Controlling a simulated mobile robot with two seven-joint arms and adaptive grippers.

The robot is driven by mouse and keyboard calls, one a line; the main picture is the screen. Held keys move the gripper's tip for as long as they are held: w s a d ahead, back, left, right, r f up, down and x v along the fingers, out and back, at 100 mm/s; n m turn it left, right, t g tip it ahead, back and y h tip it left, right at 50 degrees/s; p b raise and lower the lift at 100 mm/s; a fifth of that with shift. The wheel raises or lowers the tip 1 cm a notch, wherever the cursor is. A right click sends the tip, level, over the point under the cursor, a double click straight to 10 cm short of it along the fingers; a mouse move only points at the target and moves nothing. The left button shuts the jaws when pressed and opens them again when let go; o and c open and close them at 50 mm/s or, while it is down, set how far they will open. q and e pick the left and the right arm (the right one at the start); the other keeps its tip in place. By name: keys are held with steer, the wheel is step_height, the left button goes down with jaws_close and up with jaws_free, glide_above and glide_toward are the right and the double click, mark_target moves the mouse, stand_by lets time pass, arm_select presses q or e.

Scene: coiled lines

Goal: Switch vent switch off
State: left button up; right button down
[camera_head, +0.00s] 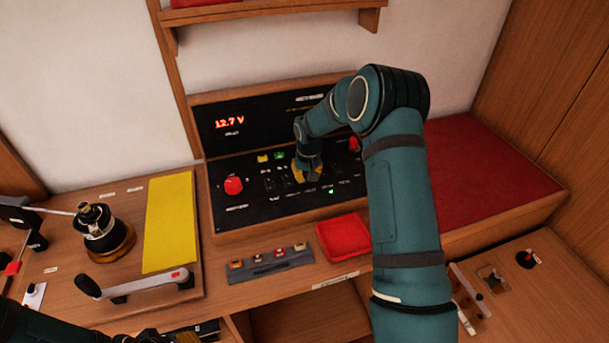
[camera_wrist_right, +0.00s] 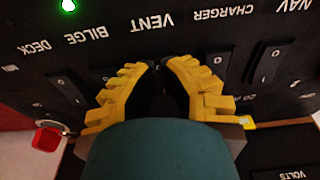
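The vent switch is on the black switch panel (camera_head: 262,205), under the "VENT" label (camera_wrist_right: 152,22) in the right wrist view. The switch itself is hidden behind my right fingers. My right gripper (camera_wrist_right: 160,64) has yellow fingers with their tips together just below that label; I cannot tell whether they touch the switch. In the head view the right gripper (camera_head: 306,173) is over the middle of the panel, and my arm covers the panel's right part. My left gripper (camera_head: 150,337) is only partly in view at the bottom edge, and its fingers are unclear.
Rocker switches sit on both sides, under the charger label (camera_wrist_right: 223,13) and deck label (camera_wrist_right: 35,46). A green light (camera_wrist_right: 68,5) is lit. A red knob (camera_head: 233,185) is on the panel's left.

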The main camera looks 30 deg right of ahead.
steer(key=shift+r+p, duration=1.75)
steer(key=shift+r, duration=1.8)
